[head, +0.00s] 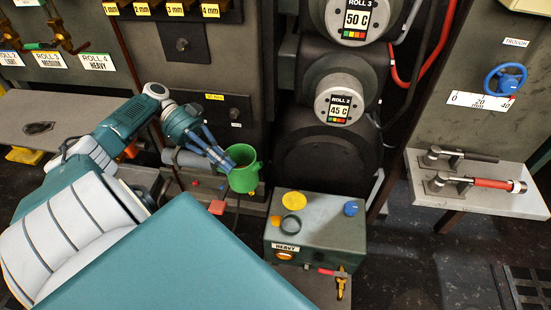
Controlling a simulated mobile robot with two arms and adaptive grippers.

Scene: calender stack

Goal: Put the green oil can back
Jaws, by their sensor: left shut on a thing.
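The green oil can (243,172) looks like an open-topped green vessel in the middle of the head view. My left gripper (226,163) is shut on its left side and holds it up. The can looks roughly upright, in front of the dark machine base. Part of its left side is hidden by the gripper fingers. My right gripper is not in view.
A grey box (330,235) labelled HEAVY carries a yellow disc (293,199), a dark ring (290,225) and a blue knob (351,208). A shelf (480,185) at right holds two lever handles. A grey bench (70,120) stands at left. Roll housings (340,98) rise behind.

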